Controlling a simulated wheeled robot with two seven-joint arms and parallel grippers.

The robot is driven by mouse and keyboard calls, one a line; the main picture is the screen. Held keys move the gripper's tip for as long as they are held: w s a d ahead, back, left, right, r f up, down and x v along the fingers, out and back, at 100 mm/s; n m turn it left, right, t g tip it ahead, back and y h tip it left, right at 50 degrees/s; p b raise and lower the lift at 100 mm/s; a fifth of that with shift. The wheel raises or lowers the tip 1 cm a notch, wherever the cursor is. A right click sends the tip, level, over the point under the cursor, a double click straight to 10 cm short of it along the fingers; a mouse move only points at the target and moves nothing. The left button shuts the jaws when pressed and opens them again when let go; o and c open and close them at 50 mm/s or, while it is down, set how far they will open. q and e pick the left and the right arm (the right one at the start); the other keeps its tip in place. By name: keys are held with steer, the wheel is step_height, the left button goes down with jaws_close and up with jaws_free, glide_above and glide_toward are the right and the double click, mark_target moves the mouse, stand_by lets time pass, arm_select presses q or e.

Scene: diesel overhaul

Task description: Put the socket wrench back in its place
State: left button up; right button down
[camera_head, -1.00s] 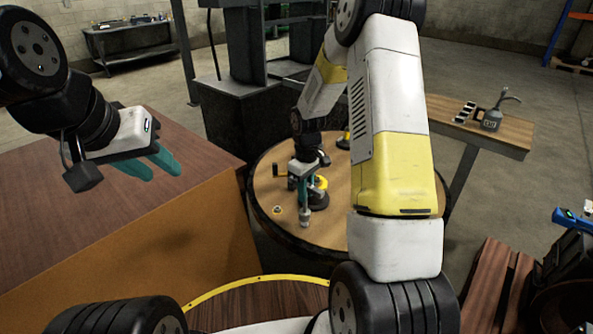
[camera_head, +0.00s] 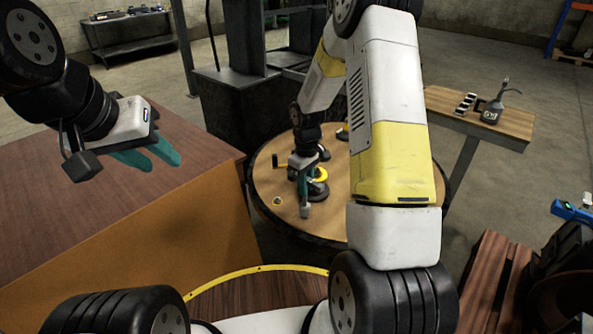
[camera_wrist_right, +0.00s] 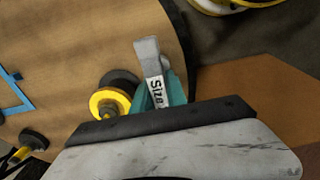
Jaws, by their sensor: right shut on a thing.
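My right gripper (camera_head: 304,188) is over the round wooden table, shut on a grey metal tool (camera_head: 305,211), seemingly the socket wrench. In the right wrist view the tool (camera_wrist_right: 150,62) sticks out beyond the teal fingers (camera_wrist_right: 163,92) and bears a white label reading "Size". Its other end is hidden by the gripper. In the head view its lower end hangs down near the table's front; I cannot tell whether it touches the top. My left gripper (camera_head: 150,160) is open and empty above the brown box-like bench at the left.
On the round table (camera_head: 335,218) a yellow and black part (camera_wrist_right: 110,100) stands close beside the tool. A small brass-coloured piece (camera_head: 277,201) lies left of it. A blue outline (camera_wrist_right: 15,95) shows on the tabletop. A side table (camera_head: 515,128) holds an oil can (camera_head: 492,110).

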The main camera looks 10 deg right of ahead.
steer(key=shift+f, duration=0.15)
steer(key=shift+f, duration=0.95)
steer(key=c, duration=1.3)
jaws_free()
steer(key=shift+o, duration=0.2)
steer(key=o, duration=0.6)
steer(key=shift+r, duration=4.45)
